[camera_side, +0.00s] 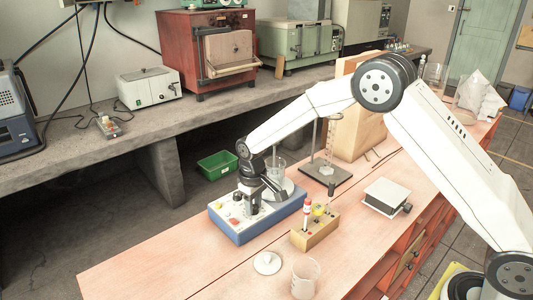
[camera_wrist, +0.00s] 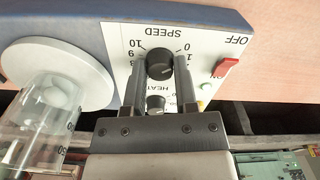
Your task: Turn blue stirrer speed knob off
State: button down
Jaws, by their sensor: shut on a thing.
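The blue stirrer (camera_side: 285,219) has a white panel and stands on the bench. Its black speed knob (camera_wrist: 159,63) sits on the panel by the word SPEED, with 10, 9 and 8 on its left and 0, 1 and 2 on its right in the wrist view. My gripper (camera_wrist: 160,72) is shut on the speed knob, one finger on each side. In the side view my gripper (camera_side: 253,207) points down at the panel and hides the knob. The knob's pointer mark is not clear.
A smaller HEAT knob (camera_wrist: 156,103) sits just beside the fingers, and a red switch (camera_wrist: 225,67) lies to the right by OFF. A glass beaker (camera_wrist: 38,112) stands on the round plate (camera_wrist: 97,50). A wooden block with vials (camera_side: 316,232) is close to the stirrer.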

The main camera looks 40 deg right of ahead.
jog(key=shift+c, duration=2)
grip_release()
jog(key=shift+r, duration=0.1)
jog(key=shift+r, duration=3.8)
jog(key=shift+s, duration=0.1)
jog(key=s+n, duration=0.2)
jog(key=s, duration=1.4)
jog(key=s+d+f+m+t, duration=0.1)
jog(key=s+d+m+t, duration=0.1)
jog(key=s+d+m, duration=0.2)
jog(key=s+d, duration=0.3)
jog(key=shift+s+d+t, duration=0.15)
jog(key=shift+s+t, duration=0.15)
jog(key=shift+s, duration=0.05)
